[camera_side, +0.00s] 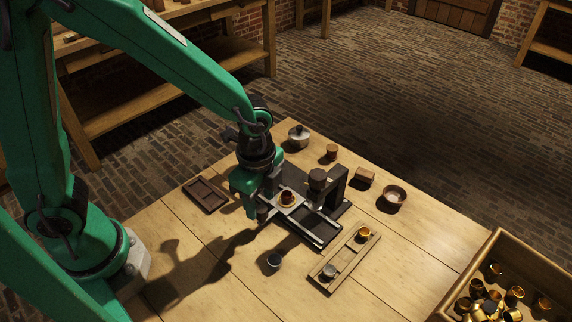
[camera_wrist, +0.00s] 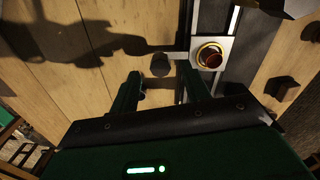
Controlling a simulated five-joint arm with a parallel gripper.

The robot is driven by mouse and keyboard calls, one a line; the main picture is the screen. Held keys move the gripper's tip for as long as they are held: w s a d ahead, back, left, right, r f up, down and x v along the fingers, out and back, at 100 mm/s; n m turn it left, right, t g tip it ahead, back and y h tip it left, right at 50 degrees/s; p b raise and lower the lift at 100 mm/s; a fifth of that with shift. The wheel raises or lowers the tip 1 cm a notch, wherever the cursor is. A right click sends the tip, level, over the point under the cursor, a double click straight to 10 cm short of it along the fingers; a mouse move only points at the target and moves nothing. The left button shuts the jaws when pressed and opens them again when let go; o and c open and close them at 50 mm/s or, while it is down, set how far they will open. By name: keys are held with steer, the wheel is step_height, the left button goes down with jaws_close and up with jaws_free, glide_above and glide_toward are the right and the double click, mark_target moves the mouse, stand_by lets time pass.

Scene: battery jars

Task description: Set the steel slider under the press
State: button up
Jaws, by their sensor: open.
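The steel slider (camera_side: 293,206) is a pale square plate on the rails of a dark press base (camera_side: 308,226). It carries a brass cup with a dark red piece, and it shows in the wrist view (camera_wrist: 225,44) too. The press (camera_side: 326,186), a dark post with a round head, stands to the right of the slider, apart from it. A dark knob (camera_wrist: 160,66) sits at the end of a thin arm from the slider. My gripper (camera_side: 262,200) is open; in the wrist view its fingers (camera_wrist: 160,82) stand on either side of the knob, with no clear contact visible.
A two-slot wooden tray (camera_side: 344,261) holds a brass cup and a grey cup in front of the press. Several small pots stand behind. A crate (camera_side: 468,271) of brass cups is at right.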

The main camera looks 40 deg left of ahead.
steer(key=shift+f, duration=1)
jaws_close()
